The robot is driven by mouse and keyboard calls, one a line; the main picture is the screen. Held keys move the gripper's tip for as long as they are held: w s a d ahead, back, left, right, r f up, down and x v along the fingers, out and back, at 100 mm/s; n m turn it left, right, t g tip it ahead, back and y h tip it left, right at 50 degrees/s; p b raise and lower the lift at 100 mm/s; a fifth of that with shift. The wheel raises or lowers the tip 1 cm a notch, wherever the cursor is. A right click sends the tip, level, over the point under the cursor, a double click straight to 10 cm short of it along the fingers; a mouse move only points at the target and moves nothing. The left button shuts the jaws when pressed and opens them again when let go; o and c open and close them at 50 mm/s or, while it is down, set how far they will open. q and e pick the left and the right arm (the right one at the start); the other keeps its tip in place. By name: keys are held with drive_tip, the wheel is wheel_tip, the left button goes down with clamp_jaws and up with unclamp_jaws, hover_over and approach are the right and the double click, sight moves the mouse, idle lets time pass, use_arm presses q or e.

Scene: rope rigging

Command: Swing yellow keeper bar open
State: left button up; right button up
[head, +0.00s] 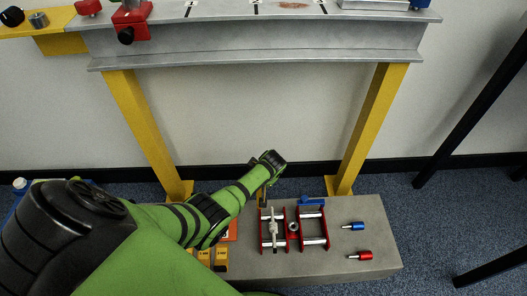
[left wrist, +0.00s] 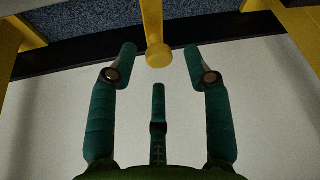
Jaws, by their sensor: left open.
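In the left wrist view, a yellow bar (left wrist: 151,18) with a rounded end hangs in the upper middle and looks like the keeper bar. My left gripper (left wrist: 160,68) is open, with two green fingers on either side of the bar's end and a third below it. No finger visibly touches the bar. In the head view my green left arm reaches in front of the bench, between the yellow legs. The bar cannot be made out clearly there. My right gripper is not in view.
A grey block (head: 375,262) carries red frames with silver bars (head: 314,243), a blue pin (head: 354,226), a red pin (head: 361,255) and yellow boxes (head: 221,256). A grey beam (head: 260,42) on yellow legs (head: 372,125) stands against the wall. Black stands are at right.

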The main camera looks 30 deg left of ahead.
use_arm(q)
drive_tip(key=v, duration=1)
drive_tip(key=shift+r, duration=0.35)
drive_tip(key=s+d+r+m+h, duration=0.1)
drive_tip(key=s+d+m, duration=0.35)
drive_tip(key=s, duration=0.25)
drive_tip(key=s+d+r+m+t+h, duration=0.1)
drive_tip(key=s+d+m+h, duration=0.15)
drive_tip(key=s+m, duration=0.4)
drive_tip(key=s+d+r+m+h, duration=0.1)
drive_tip(key=s+d+r+m, duration=0.2)
drive_tip(key=s, duration=0.6)
drive_tip(key=s+f+g+p, duration=0.2)
drive_tip(key=s+f+p, duration=0.55)
drive_tip(key=p, duration=1.15)
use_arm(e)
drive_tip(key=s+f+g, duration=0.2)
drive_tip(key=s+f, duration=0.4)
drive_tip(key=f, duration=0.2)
use_arm(q)
drive_tip(key=s+a+p, duration=0.2)
drive_tip(key=s+p, duration=0.7)
drive_tip(key=s, duration=0.2)
drive_tip(key=shift+a+f, duration=0.2)
drive_tip(key=shift+f, duration=0.25)
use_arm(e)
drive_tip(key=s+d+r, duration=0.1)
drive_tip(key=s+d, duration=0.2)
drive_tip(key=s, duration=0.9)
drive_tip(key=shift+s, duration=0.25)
